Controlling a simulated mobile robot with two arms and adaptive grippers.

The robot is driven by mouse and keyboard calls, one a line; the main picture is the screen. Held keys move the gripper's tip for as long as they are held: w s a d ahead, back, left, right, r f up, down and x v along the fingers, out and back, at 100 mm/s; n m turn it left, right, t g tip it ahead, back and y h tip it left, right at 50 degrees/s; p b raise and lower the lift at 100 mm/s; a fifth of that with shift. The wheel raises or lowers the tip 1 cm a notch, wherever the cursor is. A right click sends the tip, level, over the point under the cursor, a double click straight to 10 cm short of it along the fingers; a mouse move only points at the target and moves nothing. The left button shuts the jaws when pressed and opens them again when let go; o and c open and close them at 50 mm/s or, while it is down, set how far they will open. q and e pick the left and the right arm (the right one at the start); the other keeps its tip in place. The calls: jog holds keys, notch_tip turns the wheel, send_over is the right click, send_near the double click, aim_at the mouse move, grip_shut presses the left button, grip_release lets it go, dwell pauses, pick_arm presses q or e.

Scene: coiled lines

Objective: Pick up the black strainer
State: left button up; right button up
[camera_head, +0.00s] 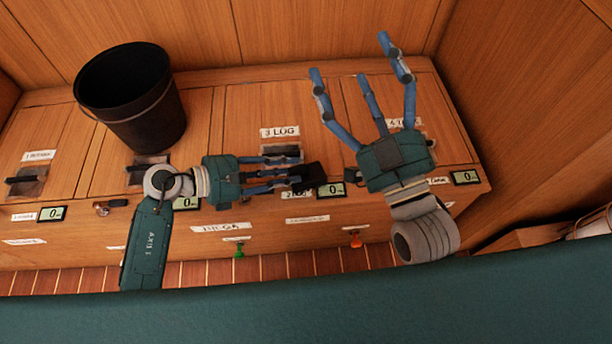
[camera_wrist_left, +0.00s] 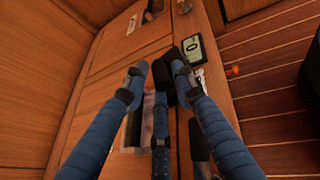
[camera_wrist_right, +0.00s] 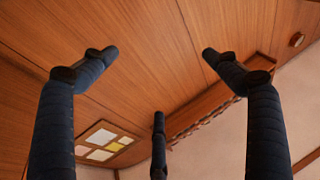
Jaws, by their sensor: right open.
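A small black object (camera_head: 312,175), which looks to be the black strainer, is at the fingertips of my left gripper (camera_head: 296,176), above the front edge of the wooden bench. In the left wrist view the black object (camera_wrist_left: 166,68) sits between the drawn-in blue fingertips of the left gripper (camera_wrist_left: 158,72). The fingers hide part of it, so its full shape cannot be told. My right gripper (camera_head: 370,75) is spread open and empty above the right part of the bench. The right wrist view shows its open fingers (camera_wrist_right: 155,70) with nothing between them.
A black bucket (camera_head: 130,98) stands on the bench (camera_head: 235,105) at the back left. The bench top has labelled hatches with recessed handles, and small digital displays (camera_head: 466,177) along its front. A green key-like knob (camera_head: 239,250) and an orange one (camera_head: 355,240) stick out from the front.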

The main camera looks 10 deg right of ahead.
pick_arm(q)
jog(key=shift+d, duration=0.2)
grip_shut()
jog(key=shift+r, duration=0.1)
